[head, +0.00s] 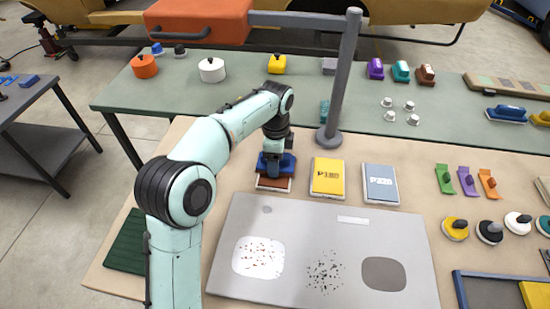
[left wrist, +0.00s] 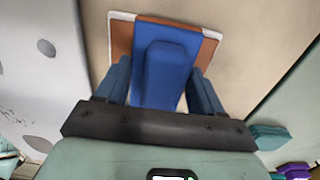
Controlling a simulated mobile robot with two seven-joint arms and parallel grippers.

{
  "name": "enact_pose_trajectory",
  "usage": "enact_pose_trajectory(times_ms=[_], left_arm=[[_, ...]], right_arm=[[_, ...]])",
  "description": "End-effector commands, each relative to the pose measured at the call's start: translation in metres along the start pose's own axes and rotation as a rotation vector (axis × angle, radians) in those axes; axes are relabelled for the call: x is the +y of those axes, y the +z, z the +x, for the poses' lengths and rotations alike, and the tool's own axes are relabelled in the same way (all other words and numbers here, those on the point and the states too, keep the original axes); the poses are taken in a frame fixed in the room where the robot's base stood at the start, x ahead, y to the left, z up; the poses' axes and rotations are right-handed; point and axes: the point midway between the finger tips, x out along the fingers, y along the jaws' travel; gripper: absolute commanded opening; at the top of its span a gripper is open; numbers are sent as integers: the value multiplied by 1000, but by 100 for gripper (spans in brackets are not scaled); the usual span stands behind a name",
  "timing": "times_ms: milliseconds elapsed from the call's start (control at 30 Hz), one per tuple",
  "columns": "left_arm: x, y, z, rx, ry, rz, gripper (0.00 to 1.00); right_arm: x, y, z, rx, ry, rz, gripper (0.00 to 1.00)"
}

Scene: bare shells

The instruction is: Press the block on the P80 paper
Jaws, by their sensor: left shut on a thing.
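My left gripper (head: 275,160) is shut on a blue block (left wrist: 166,72), which sits between both fingers in the left wrist view. The block is right over a red-brown paper pad (head: 273,184) with a pale edge, left of the other two pads. The pad's brown top and white rim (left wrist: 209,48) show around the block in the left wrist view. Its label is covered, so I cannot read P80. Block and pad look touching or nearly so; I cannot tell which. My right gripper is not in view.
A yellow P180 pad (head: 327,177) and a grey-blue P320 pad (head: 381,184) lie to the right. A grey panel (head: 330,220) with several patches lies in front. A grey post (head: 341,85) stands behind. Green, purple and orange tools (head: 466,180) lie further right.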

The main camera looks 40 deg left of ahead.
Motion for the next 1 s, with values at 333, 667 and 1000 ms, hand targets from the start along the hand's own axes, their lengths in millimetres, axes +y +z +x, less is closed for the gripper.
enact_pose_trajectory(times_ms=[333,667,1000], left_arm=[[-1,0,-34,2,-5,-1,43],[-1,0,-59,2,-5,-1,43],[0,0,-58,1,-5,-1,43]], right_arm=[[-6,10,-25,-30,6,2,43],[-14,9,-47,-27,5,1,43],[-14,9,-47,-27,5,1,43]])
